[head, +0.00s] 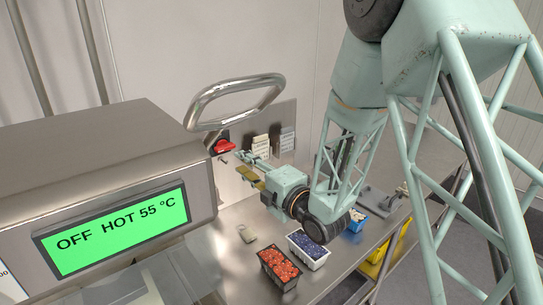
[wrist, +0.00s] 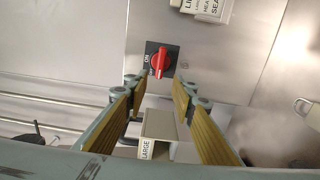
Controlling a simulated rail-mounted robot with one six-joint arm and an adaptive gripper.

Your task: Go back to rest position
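My gripper (head: 248,168) is at the end of my outstretched arm, in front of the steel wall panel in the head view. In the wrist view my gripper (wrist: 158,96) has its two fingers spread apart, with no object touching either finger. A red rotary switch (wrist: 160,62) on a black plate marked ON lies just beyond the fingertips, apart from them. The red switch (head: 224,146) also shows left of the gripper in the head view. A beige block labelled LARGE (wrist: 163,128) shows between and beyond the fingers.
A machine display (head: 115,228) reads OFF HOT 55 °C at left. A metal loop handle (head: 235,97) rises above the gripper. Punnets of red (head: 280,268) and blue (head: 307,249) items stand on the steel table below. Labelled blocks (head: 261,145) sit on the wall panel.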

